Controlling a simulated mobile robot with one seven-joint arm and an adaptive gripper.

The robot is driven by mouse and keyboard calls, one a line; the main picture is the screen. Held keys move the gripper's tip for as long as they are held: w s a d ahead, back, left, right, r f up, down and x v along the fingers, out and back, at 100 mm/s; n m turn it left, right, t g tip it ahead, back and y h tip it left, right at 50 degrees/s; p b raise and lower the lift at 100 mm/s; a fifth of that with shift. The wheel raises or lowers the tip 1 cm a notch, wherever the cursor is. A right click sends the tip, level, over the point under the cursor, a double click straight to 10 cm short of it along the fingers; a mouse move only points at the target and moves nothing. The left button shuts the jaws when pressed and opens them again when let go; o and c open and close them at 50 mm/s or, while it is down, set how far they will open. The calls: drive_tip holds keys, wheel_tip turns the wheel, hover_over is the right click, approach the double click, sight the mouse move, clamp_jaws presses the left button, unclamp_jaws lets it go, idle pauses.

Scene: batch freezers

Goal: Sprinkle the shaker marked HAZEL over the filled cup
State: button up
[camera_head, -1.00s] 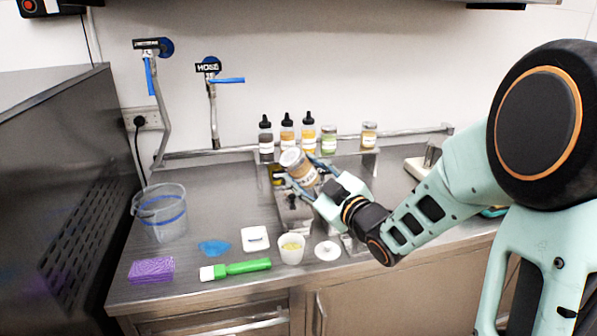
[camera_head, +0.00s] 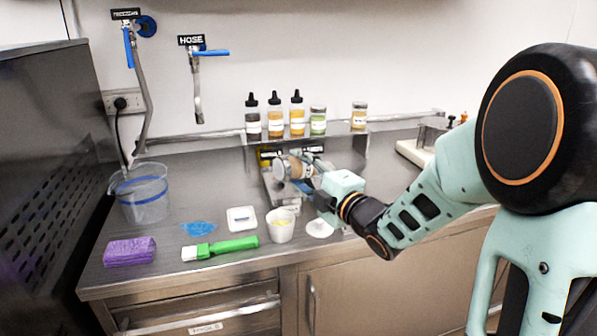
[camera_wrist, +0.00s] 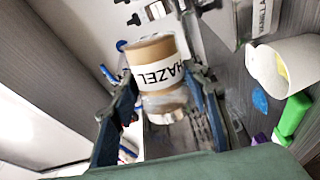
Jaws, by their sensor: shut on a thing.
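The shaker marked HAZEL (camera_wrist: 158,75) is a jar with brown contents and a white label that reads HAZEL in the wrist view. My gripper (camera_head: 303,168) is shut on it and holds it tilted nearly onto its side, its capped end to the left in the head view (camera_head: 288,168). The filled cup (camera_head: 280,226) is white with pale yellow contents and stands upright near the counter's front. The shaker is above and behind the cup in the head view, apart from it. The cup also shows at the right of the wrist view (camera_wrist: 295,65).
A white square dish (camera_head: 241,220), blue cloth (camera_head: 198,229), green-handled brush (camera_head: 234,244) and purple sponge (camera_head: 129,251) lie left of the cup. A white round lid (camera_head: 320,228) lies to its right. Bottles and jars (camera_head: 297,114) stand on the rear shelf.

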drive_tip(key=f+n+b, duration=0.1)
drive_tip(key=n+b, duration=0.1)
drive_tip(key=b, duration=0.1)
drive_tip(key=f+n+b, duration=0.1)
drive_tip(key=n+b, duration=0.1)
drive_tip(key=b, duration=0.2)
drive_tip(key=f+n+b, duration=0.1)
drive_tip(key=n+b, duration=0.2)
drive_tip(key=b, duration=0.1)
drive_tip(key=shift+s+a+f, duration=0.1)
drive_tip(key=shift+a+f, duration=0.1)
drive_tip(key=shift+f, duration=0.2)
drive_tip(key=shift+r+n, duration=0.15)
drive_tip(key=shift+n, duration=0.25)
drive_tip(key=shift+b, duration=0.7)
